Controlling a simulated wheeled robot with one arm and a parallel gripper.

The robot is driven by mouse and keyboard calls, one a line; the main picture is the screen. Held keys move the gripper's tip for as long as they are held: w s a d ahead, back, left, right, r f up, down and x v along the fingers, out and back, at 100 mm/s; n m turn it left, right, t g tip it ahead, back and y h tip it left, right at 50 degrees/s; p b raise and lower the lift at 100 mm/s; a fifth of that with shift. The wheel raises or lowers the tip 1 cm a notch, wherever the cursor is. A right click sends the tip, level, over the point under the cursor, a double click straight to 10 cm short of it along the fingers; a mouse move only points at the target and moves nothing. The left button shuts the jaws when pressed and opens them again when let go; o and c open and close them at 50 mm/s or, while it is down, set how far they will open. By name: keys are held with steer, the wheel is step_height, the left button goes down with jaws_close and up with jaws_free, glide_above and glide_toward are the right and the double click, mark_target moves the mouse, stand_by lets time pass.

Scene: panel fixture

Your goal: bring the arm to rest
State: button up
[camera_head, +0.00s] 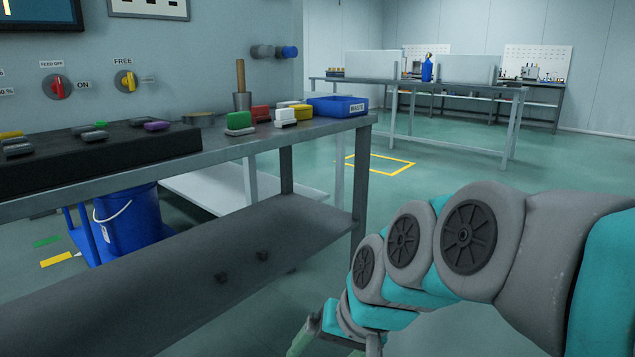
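My arm (470,237), grey and teal with dark round joint caps, reaches in from the right edge and bends down to the bottom of the picture. My gripper (308,335) is partly in view at the bottom edge, low in front of the bench's lower shelf. A pale green piece shows there; I cannot tell whether it is a finger or something held. The fingertips are cut off by the frame, so its opening is hidden. The arm appears apart from the bench.
The steel bench (225,143) on the left carries several coloured blocks, a blue bin (338,106) and a dark rack (100,158). Red (57,87) and yellow (126,81) knobs sit on the wall panel. A blue bucket (128,222) stands underneath. Open floor lies beyond the arm.

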steer(key=s+d+f+g+h, duration=0.2)
steer(key=s+d+f, duration=0.3)
steer(key=s+d, duration=0.25)
steer(key=s+d+f+g+h, duration=0.25)
steer(key=s+d+f, duration=0.3)
steer(key=s, duration=0.35)
step_height(320, 180, up, 14)
steer(key=d+p, duration=0.1)
steer(key=p, duration=1.2)
steer(key=shift+s+d+n, duration=0.15)
steer(key=shift+s+n, duration=0.15)
steer(key=shift+f, duration=0.1)
